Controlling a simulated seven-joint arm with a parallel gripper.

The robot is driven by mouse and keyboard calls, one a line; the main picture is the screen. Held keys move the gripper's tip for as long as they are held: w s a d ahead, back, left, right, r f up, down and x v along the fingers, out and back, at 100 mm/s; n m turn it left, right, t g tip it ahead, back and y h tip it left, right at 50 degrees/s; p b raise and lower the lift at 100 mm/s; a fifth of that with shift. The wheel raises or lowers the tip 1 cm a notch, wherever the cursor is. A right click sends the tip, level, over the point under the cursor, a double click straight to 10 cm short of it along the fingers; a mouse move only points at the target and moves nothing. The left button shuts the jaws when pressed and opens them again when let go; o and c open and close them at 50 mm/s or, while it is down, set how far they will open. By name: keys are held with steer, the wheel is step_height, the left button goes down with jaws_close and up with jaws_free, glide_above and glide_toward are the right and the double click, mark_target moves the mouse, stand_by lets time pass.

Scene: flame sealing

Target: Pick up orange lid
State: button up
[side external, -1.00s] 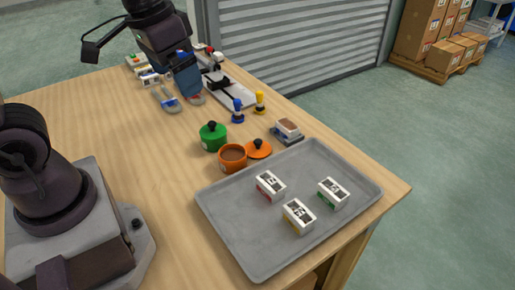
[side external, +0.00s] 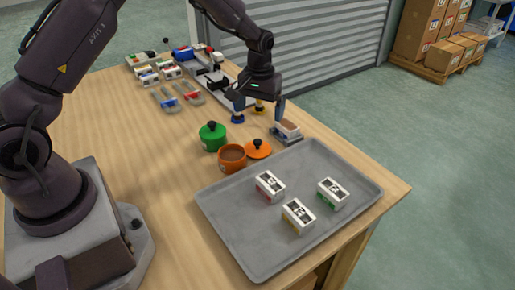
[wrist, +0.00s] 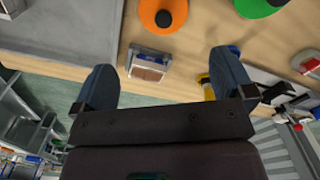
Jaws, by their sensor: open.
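The orange lid (side external: 258,149) with a black knob lies on the table beside the orange pot (side external: 232,158), which is open and has brown contents. The lid also shows at the top of the wrist view (wrist: 162,14), partly cut off by the frame edge. My gripper (side external: 260,108) is open and empty, raised above the table behind the lid, near the blue and yellow pegs. In the wrist view, my gripper (wrist: 165,66) has its two blue fingers wide apart, with the lid beyond their tips.
A green lidded pot (side external: 212,137) stands left of the orange pot. A grey tray (side external: 250,262) with three white boxes is in front. Several coloured items fill the back.

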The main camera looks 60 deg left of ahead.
mark_target(257, 141)
step_height(257, 141, down, 6)
steer(key=shift+f, duration=0.25)
steer(key=shift+s+a+f, duration=0.1)
steer(key=shift+s+f, duration=0.05)
steer(key=shift+f, duration=1.2)
steer(key=shift+s+a+f, duration=0.1)
steer(key=shift+f, duration=1.2)
steer(key=c, duration=0.8)
